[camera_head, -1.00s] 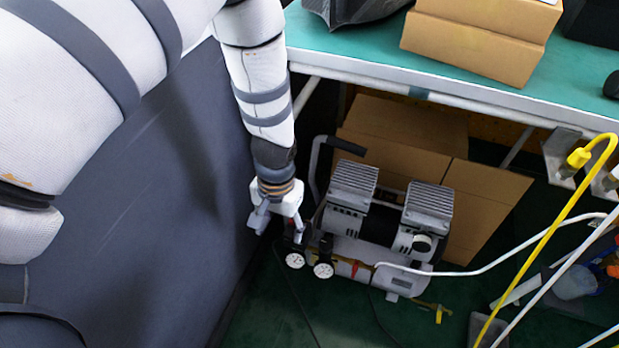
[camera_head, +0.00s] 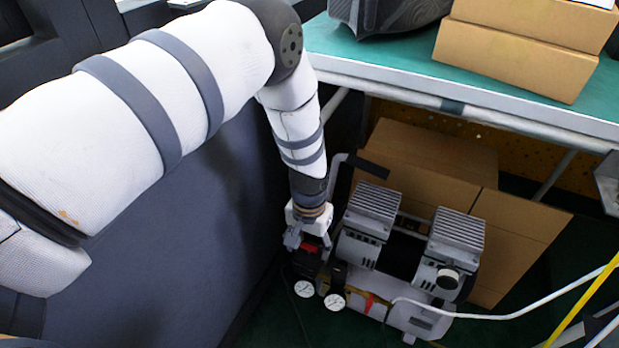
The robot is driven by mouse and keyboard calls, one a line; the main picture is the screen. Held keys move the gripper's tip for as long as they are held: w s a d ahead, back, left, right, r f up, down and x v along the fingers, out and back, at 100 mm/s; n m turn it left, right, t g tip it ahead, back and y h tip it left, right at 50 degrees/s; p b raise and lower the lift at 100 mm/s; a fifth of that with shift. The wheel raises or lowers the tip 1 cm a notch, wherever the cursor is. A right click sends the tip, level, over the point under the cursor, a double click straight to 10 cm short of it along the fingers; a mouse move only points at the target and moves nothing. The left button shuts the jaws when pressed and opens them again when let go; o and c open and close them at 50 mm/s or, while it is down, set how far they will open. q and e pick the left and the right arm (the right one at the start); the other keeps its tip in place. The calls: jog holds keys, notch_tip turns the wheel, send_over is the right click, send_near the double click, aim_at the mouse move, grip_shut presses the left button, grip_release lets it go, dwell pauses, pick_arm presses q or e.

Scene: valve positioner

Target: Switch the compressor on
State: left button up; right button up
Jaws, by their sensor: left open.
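The compressor (camera_head: 405,255) stands on the floor below the workbench, with two grey finned heads, a black handle and two round white gauges (camera_head: 304,289) at its left front. A small red part (camera_head: 309,248) shows on the black box above the gauges; I cannot tell whether it is up or down. My left gripper (camera_head: 298,243) reaches down from above at the compressor's left end. It is open, its fingers close beside the red part; I cannot tell whether they touch it. My right gripper is not in view.
A green-topped workbench (camera_head: 400,66) overhangs the compressor, with cardboard boxes (camera_head: 515,45) on it. A large cardboard box (camera_head: 430,150) stands behind the compressor. A dark panel (camera_head: 190,240) is close on the left. A white hose and a yellow cable (camera_head: 590,300) run at the right.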

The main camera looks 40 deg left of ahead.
pick_arm(q)
jog(key=c, duration=1.2)
jog(key=shift+o, duration=0.2)
jog(key=shift+r, duration=0.1)
jog(key=m+p, duration=0.1)
jog(key=m, duration=0.3)
jog(key=m+p, duration=0.1)
jog(key=m, duration=0.3)
jog(key=shift+m, duration=0.4)
jog(key=m, duration=0.4)
jog(key=shift+m, duration=2.5)
